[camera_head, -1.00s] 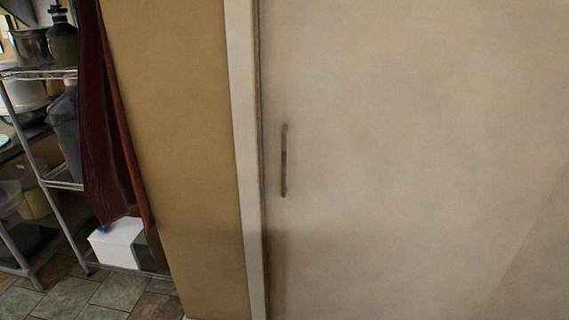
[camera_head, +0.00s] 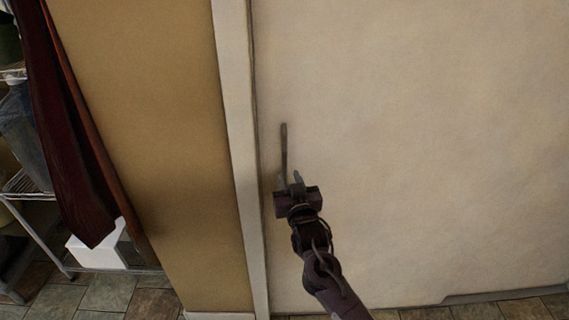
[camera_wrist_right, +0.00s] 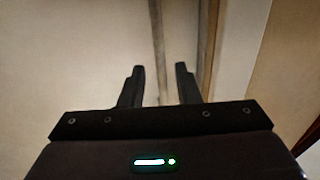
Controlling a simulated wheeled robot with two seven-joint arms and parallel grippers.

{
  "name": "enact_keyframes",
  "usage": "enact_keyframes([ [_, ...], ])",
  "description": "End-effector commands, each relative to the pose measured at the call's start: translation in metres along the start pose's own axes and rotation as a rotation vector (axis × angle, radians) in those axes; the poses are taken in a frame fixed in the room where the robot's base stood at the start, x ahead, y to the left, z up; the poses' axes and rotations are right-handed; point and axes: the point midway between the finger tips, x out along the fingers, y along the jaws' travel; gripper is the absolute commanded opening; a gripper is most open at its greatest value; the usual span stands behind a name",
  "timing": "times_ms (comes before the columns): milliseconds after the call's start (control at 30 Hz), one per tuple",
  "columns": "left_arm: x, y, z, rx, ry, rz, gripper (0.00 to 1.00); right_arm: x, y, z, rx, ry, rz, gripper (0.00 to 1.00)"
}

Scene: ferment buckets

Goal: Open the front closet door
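The closet door (camera_head: 420,150) is a pale flat panel that looks shut against its white frame. Its thin upright dark handle (camera_head: 284,145) is near the door's left edge. My right gripper (camera_head: 290,180) is at the handle's lower end in the head view and partly hides it. In the right wrist view my right gripper (camera_wrist_right: 158,72) is open, with a gap between its two fingers. The handle (camera_wrist_right: 158,40) runs down towards that gap. I cannot tell whether the fingers touch it. My left gripper is out of view.
A white door frame (camera_head: 238,130) and a tan wall (camera_head: 150,130) are left of the door. Further left are a dark red cloth (camera_head: 70,150), a metal shelf and a white box (camera_head: 97,250). Tiled floor (camera_head: 115,293) shows below.

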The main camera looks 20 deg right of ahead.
Motion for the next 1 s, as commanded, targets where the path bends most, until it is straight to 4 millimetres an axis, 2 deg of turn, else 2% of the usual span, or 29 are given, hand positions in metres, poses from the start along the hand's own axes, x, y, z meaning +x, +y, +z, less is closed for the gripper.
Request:
enact_keyframes([
  [200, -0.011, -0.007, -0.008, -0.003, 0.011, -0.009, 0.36, 0.036, 0.0, -0.003, 0.0, 0.0, 0.0, 0.3],
  [400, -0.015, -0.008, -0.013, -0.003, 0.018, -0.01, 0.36, 0.057, 0.0, 0.0, -0.001, -0.002, 0.0, 0.3],
  [767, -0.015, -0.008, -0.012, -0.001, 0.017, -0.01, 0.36, 0.062, 0.0, 0.001, 0.0, -0.002, -0.001, 0.3],
  [833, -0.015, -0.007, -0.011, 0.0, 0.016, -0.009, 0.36, 0.062, 0.0, 0.001, -0.001, -0.002, -0.001, 0.24],
  [1000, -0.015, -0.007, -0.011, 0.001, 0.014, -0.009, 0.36, 0.062, 0.0, 0.001, -0.001, -0.002, -0.001, 0.02],
])
